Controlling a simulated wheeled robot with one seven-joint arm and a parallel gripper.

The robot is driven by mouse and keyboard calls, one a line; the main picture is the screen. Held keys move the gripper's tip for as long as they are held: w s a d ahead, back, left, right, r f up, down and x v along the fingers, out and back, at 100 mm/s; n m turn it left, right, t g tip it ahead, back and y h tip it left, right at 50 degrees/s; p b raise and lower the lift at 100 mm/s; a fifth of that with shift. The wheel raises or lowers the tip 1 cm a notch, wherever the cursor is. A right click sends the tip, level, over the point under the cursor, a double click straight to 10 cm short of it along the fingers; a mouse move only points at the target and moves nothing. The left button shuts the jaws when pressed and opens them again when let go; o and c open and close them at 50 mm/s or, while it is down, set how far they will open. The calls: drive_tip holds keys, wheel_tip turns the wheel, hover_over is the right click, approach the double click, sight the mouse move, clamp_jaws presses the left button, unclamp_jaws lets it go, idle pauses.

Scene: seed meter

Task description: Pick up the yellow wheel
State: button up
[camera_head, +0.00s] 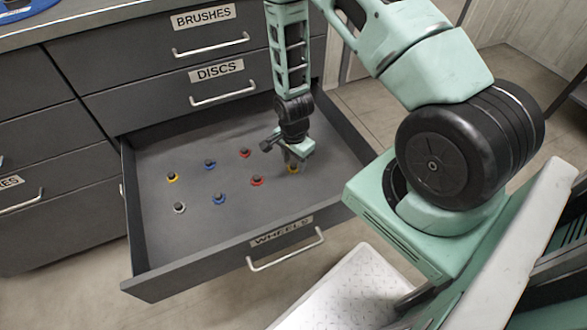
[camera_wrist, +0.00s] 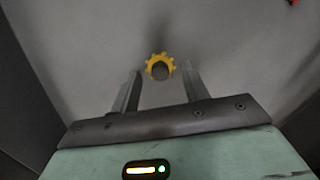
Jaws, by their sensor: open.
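A yellow toothed wheel with a dark hub lies on the drawer floor. In the wrist view this yellow wheel (camera_wrist: 151,60) sits between and slightly beyond the fingertips of my gripper (camera_wrist: 160,80), which is open and empty. In the head view my gripper (camera_head: 293,158) points down over the drawer's right part, and the yellow wheel (camera_head: 294,170) shows partly beneath it. I cannot tell the exact height of the fingertips above the floor. A second yellow wheel (camera_head: 172,178) lies at the drawer's left.
The open WHEELS drawer (camera_head: 205,264) has walls on all sides. Blue wheels (camera_head: 218,200), red wheels (camera_head: 257,182) and a grey wheel (camera_head: 179,209) lie left of my gripper. The closed DISCS drawer (camera_head: 155,100) is above and behind. The drawer's front floor is clear.

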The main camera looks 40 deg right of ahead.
drive_tip(key=shift+f, duration=0.25)
clamp_jaws()
drive_tip(key=shift+r, duration=0.1)
